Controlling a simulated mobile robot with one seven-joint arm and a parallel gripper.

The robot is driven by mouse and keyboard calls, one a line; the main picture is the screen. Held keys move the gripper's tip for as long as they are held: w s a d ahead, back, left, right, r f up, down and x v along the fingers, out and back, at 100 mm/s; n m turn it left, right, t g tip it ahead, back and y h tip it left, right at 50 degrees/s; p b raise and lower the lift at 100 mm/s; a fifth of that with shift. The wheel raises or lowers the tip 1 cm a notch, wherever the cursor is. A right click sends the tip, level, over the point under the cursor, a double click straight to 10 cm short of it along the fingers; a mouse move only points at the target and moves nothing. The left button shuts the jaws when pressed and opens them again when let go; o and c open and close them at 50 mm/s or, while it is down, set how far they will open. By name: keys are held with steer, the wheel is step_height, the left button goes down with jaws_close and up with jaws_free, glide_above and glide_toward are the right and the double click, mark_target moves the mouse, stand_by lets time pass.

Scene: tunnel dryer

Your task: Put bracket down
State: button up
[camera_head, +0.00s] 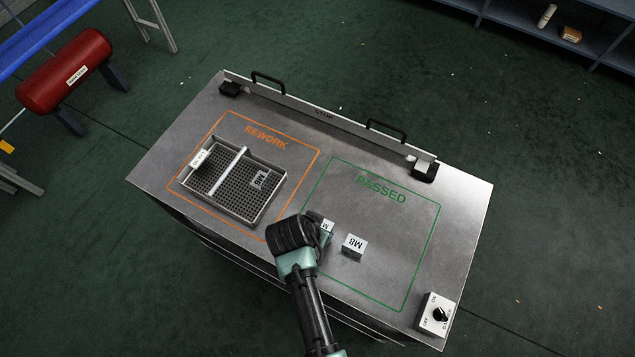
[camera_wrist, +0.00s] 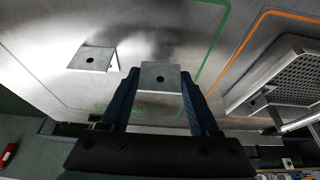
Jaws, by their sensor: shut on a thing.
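My gripper (camera_head: 323,238) is over the left part of the green PASSED outline (camera_head: 439,238) on the metal table top. It is shut on a small light-metal bracket (camera_head: 328,226), whose label is partly hidden by my arm. In the wrist view the held bracket (camera_wrist: 160,76) sits between the two dark fingers (camera_wrist: 158,98), with a round hole in its plate. I cannot tell whether it touches the table. A second bracket, marked M8 (camera_head: 354,245), stands inside the green outline just right of my gripper. It also shows in the wrist view (camera_wrist: 92,58), apart from the held one.
A perforated tray (camera_head: 237,212) with a divider lies in the orange REWORK outline (camera_head: 318,152), holding a labelled bracket (camera_head: 263,180) and another part (camera_head: 200,160). A stop rail (camera_head: 325,115) runs along the back. A switch box (camera_head: 436,314) sits front right. The PASSED area's right side is clear.

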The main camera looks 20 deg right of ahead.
steer(key=shift+f, duration=1)
steer(key=shift+f, duration=0.1)
steer(key=o, duration=1.4)
steer(key=shift+o, duration=0.2)
steer(key=v, duration=1.2)
steer(key=w+a+r+n+t, duration=0.25)
steer(key=w+r+t, duration=0.45)
steer(key=w+r, duration=0.9)
step_height(320, 180, up, 19)
steer(key=w+a+n+t+y, duration=0.1)
steer(key=w+a+n+t, duration=0.15)
steer(key=t, duration=0.35)
steer(key=s+a+r+n+t, duration=0.1)
steer(key=s+r+t, duration=0.3)
steer(key=r, duration=0.7)
steer(key=s+a+r+n+t+y, duration=0.1)
steer(key=s+r, duration=0.4)
steer(key=r, duration=0.6)
steer(key=s+r+n+t+y, duration=0.1)
steer(key=s+r+n+t, duration=0.2)
steer(key=r, duration=0.8)
steer(key=s+t+p, duration=0.1)
steer(key=s+t, duration=0.1)
steer(key=t, duration=0.1)
steer(key=shift+a+r+t, duration=0.25)
steer(key=shift+a+t, duration=0.05)
steer(key=shift+a, duration=0.1)
